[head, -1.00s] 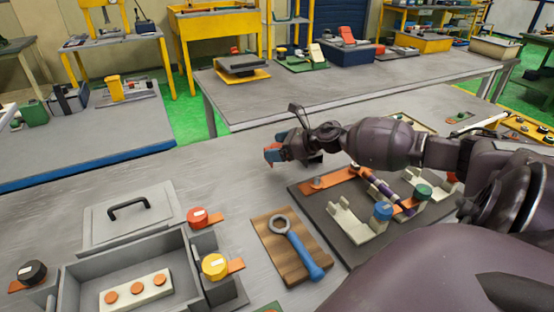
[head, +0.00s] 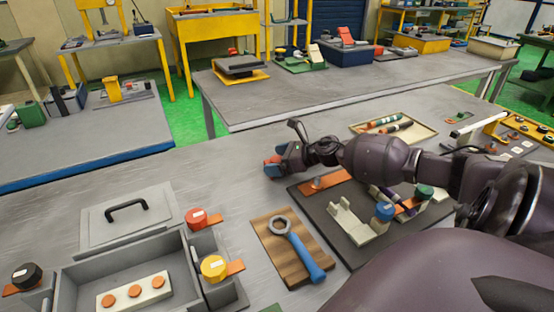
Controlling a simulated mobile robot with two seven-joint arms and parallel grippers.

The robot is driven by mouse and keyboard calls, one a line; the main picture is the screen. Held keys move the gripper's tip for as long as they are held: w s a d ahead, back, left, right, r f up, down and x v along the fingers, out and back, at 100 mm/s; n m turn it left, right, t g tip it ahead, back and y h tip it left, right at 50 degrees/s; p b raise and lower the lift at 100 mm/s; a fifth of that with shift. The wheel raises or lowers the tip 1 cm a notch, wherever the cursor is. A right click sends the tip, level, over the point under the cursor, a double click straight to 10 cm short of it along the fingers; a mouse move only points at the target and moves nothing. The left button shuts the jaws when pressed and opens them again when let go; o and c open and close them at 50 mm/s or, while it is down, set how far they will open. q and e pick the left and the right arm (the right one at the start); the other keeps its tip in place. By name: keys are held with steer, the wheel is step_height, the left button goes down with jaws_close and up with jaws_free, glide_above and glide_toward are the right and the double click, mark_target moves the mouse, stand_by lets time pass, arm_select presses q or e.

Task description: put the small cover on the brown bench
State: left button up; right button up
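A flat grey cover with a black handle (head: 154,194) lies behind an open grey box (head: 70,270) at the left of the near table. I cannot tell for sure that this is the small cover. No bench with a clearly brown top shows; a brown wooden board (head: 268,245) lies in the middle of the near table. My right gripper (head: 272,167) reaches in from the right, low over the table behind the dark mat and apart from the grey cover. Its fingertips are small and partly hidden, so its opening is unclear. My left gripper is out of view.
A blue-handled ring wrench (head: 299,249) lies on the board. The dark mat (head: 355,252) holds cream brackets and an orange bar. A tray of cylinders (head: 412,138) stands behind my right arm. A grey bench (head: 310,85) stands beyond. The table left of my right gripper is clear.

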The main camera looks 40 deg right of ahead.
steer(key=shift+r, duration=0.15)
steer(key=shift+s+r, duration=0.1)
steer(key=p+v, duration=0.1)
steer(key=v, duration=1)
steer(key=shift+s+d, duration=0.3)
